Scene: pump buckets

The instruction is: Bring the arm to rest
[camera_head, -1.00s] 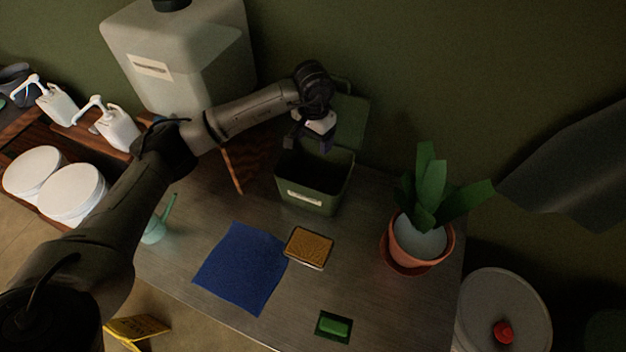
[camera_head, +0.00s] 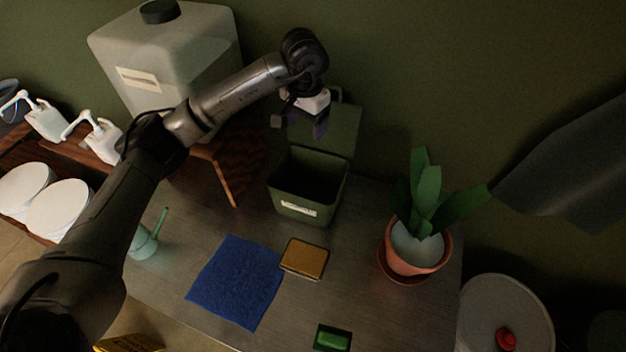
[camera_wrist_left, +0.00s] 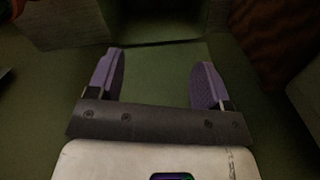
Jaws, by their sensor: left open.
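My left arm comes in from the left in the head view. My left gripper (camera_head: 299,124) is above the back part of the green bin, in front of its raised lid. Its purple fingers are apart and nothing is between them. The left wrist view shows the open fingers (camera_wrist_left: 157,85) over a plain green surface. The green bin (camera_head: 303,203) stands open on the table with a pale label on its front, and its inside looks dark. My right gripper is not in view.
On the grey table (camera_head: 380,315) are a blue cloth (camera_head: 236,282), a sponge (camera_head: 304,258), a green block (camera_head: 332,338), a potted plant (camera_head: 418,252) and a teal watering can (camera_head: 144,243). A large tank (camera_head: 170,65), pump bottles (camera_head: 104,140) and white buckets (camera_head: 58,208) are left. A lidded drum (camera_head: 490,315) is right.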

